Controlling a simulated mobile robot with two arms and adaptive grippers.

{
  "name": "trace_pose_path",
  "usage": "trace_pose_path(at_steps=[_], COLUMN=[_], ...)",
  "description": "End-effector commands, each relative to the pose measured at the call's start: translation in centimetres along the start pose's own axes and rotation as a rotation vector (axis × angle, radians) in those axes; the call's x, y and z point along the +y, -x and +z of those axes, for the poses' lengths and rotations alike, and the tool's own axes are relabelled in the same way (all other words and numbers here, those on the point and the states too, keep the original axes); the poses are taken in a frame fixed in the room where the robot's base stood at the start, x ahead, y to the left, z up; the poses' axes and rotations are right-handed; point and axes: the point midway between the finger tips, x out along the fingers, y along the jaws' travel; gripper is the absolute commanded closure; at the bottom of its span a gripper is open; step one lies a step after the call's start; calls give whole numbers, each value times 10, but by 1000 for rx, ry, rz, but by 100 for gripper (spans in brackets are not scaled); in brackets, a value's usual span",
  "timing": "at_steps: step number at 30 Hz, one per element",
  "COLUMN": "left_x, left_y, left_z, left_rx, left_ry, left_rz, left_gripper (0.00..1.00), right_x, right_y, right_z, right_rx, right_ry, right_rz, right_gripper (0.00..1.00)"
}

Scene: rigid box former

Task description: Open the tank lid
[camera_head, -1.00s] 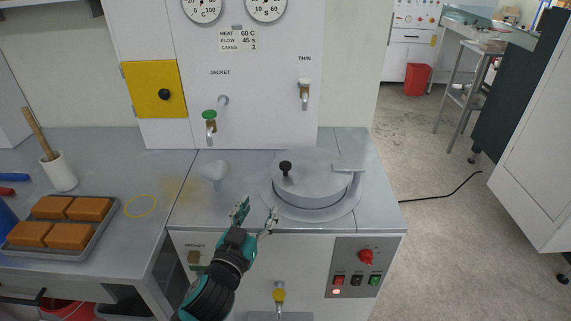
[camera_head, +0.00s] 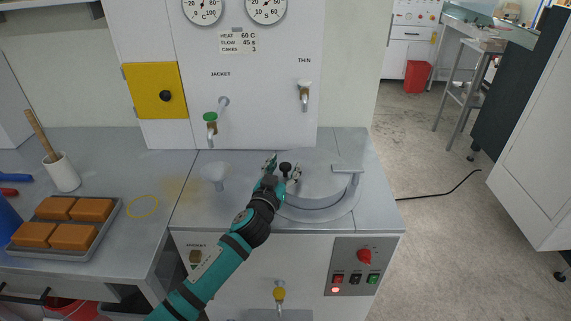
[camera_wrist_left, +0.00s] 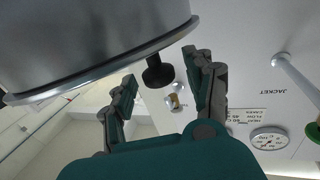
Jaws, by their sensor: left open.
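The round grey tank lid (camera_head: 318,175) lies flat on the tank in the counter top, closed, with a hinge piece (camera_head: 348,169) at its right. Its black knob (camera_head: 285,168) stands up at the left of the lid. My left gripper (camera_head: 283,167) is open at the knob, with its two fingers to either side of it in the head view. In the left wrist view the lid (camera_wrist_left: 90,40) fills the upper left, and the knob (camera_wrist_left: 158,72) shows between and beyond the open fingers (camera_wrist_left: 165,88). I cannot tell whether they touch it. My right gripper is not in view.
A tap with a green handle (camera_head: 210,118) and the THIN tap (camera_head: 304,90) hang from the panel behind. A tray (camera_head: 108,232) of orange blocks lies at the left.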

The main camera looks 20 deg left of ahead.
Motion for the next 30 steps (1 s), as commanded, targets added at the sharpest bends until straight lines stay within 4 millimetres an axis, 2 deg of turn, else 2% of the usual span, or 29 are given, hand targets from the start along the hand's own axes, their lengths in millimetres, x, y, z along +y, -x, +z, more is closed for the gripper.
trace_pose_path(at_steps=[4, 13, 25, 26, 30], left_x=[0, 0, 0, 0, 0], left_y=[-10, -12, -12, -12, -12], left_z=[0, 0, 0, 0, 0], left_rx=[0, 0, 0, 0, 0], left_ry=[0, 0, 0, 0, 0], left_rz=[1, 1, 0, 0, 0], left_gripper=[46, 46, 97, 100, 100], right_x=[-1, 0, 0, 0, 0], right_y=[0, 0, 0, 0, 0], right_z=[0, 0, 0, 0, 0], right_rx=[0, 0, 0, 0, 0], right_ry=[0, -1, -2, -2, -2], right_rz=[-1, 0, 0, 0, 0], right_gripper=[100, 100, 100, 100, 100])
